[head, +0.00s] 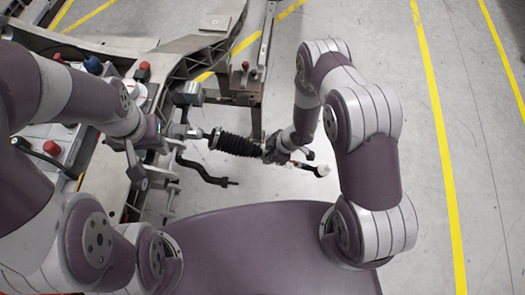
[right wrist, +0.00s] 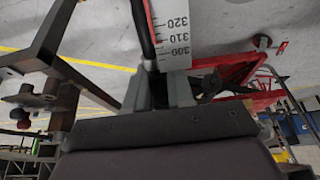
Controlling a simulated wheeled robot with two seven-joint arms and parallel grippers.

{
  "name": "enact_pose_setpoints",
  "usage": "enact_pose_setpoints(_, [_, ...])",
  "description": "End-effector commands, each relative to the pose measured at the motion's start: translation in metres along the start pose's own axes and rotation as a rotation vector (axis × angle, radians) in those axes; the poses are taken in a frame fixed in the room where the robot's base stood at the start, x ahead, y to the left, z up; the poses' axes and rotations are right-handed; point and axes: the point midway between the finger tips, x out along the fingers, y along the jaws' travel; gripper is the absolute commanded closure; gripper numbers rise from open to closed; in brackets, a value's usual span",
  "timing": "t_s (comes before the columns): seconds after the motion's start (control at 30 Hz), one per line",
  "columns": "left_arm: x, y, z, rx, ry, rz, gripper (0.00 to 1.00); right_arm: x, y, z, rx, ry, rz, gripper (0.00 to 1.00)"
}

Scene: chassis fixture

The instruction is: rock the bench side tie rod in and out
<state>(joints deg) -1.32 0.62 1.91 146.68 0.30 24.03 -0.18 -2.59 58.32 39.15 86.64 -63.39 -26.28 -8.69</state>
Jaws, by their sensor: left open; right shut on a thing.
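The tie rod runs to the right from the chassis fixture, with a ribbed black bellows (head: 235,143) and an outer end (head: 321,170) marked with red and white. My right gripper (head: 280,157) is shut on the rod just beyond the bellows. In the right wrist view the dark rod (right wrist: 143,30) runs away from between the jaws (right wrist: 158,88), beside a white scale (right wrist: 172,38) marked 300, 310 and 320. My left gripper (head: 137,166) is open beside the fixture at the left. Its fingertips are partly hard to make out, and nothing shows held in it.
The chassis frame (head: 170,60) fills the upper left, with a brown block (head: 242,84) behind the bellows. A bent dark bar (head: 205,175) sticks out below the bellows. Grey floor (head: 445,150) with yellow lines is clear at the right.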

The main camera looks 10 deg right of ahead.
Motion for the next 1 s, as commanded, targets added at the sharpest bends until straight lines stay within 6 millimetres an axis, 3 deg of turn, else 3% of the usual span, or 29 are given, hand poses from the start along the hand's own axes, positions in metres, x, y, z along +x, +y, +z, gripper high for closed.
enact_pose_setpoints(0.5, [0.0008,0.0000,0.0001,0.000,0.000,0.000,0.57,0.0025,-0.0002,-0.0058,-0.005,0.010,0.000,1.00])
enact_pose_setpoints(1.0, [-0.0005,0.0000,-0.0001,0.000,0.000,0.000,0.57,-0.0007,0.0000,0.0005,-0.006,0.010,0.000,1.00])
